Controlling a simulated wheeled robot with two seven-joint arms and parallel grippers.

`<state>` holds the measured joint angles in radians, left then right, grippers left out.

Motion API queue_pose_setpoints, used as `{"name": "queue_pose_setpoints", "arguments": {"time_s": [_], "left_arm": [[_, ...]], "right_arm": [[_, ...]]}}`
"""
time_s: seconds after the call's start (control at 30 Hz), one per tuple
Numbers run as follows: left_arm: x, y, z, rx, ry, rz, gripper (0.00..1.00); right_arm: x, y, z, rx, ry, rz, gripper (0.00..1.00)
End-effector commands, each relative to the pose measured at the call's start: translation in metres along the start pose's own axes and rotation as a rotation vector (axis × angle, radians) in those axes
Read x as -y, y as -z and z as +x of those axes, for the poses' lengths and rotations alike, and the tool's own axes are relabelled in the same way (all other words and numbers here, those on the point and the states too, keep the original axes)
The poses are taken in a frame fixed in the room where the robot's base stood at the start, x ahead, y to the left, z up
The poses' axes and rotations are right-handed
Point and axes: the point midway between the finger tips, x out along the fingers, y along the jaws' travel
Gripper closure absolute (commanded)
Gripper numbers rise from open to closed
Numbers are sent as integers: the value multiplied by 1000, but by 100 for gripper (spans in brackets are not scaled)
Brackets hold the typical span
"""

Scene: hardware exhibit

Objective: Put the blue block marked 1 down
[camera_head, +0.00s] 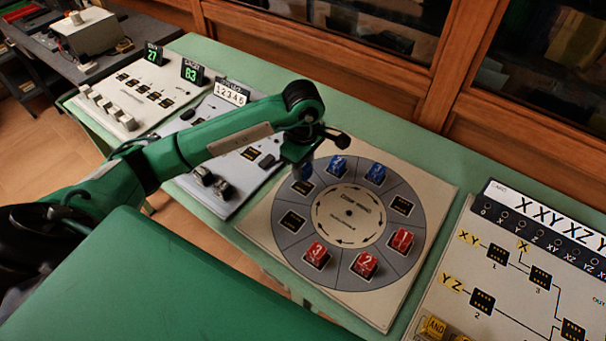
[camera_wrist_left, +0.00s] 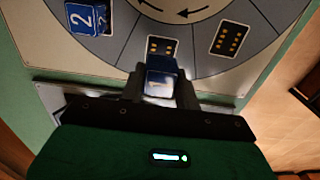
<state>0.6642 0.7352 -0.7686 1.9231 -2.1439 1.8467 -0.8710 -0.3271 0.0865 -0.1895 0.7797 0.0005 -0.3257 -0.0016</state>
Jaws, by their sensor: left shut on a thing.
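My left gripper (camera_head: 303,168) is over the upper left of the round board (camera_head: 349,215). In the left wrist view my left gripper (camera_wrist_left: 160,92) is shut on a blue block (camera_wrist_left: 161,68); its number cannot be read. The block is at the ring's outer edge, beside a dark slot with yellow dots (camera_wrist_left: 160,47); I cannot tell whether it touches the board. A blue block marked 2 (camera_wrist_left: 85,18) sits on the ring nearby. In the head view two blue blocks (camera_head: 337,165) (camera_head: 375,173) stand right of the gripper. My right gripper is not in view.
Red blocks 1 (camera_head: 402,240), 2 (camera_head: 365,264) and 3 (camera_head: 317,254) sit on the near side of the ring. Empty slots show at right (camera_head: 402,205) and left (camera_head: 292,221). A logic panel (camera_head: 530,270) lies to the right, switch panels (camera_head: 140,90) to the left.

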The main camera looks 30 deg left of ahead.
Motion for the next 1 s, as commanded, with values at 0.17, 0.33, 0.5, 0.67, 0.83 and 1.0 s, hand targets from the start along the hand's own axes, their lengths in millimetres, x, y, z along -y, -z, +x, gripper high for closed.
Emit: {"name": "queue_pose_setpoints", "arguments": {"time_s": [0.17,0.33,0.5,0.67,0.83,1.0], "left_arm": [[1,0,16,0,3,1,90],[1,0,41,0,3,1,90],[0,0,44,-1,0,1,90],[0,0,45,-1,0,1,90],[0,0,46,-1,0,1,54],[0,0,46,-1,0,1,46]], "right_arm": [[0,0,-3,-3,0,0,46],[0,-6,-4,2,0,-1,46],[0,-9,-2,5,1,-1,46],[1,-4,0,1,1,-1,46],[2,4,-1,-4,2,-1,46],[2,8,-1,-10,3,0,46]]}}
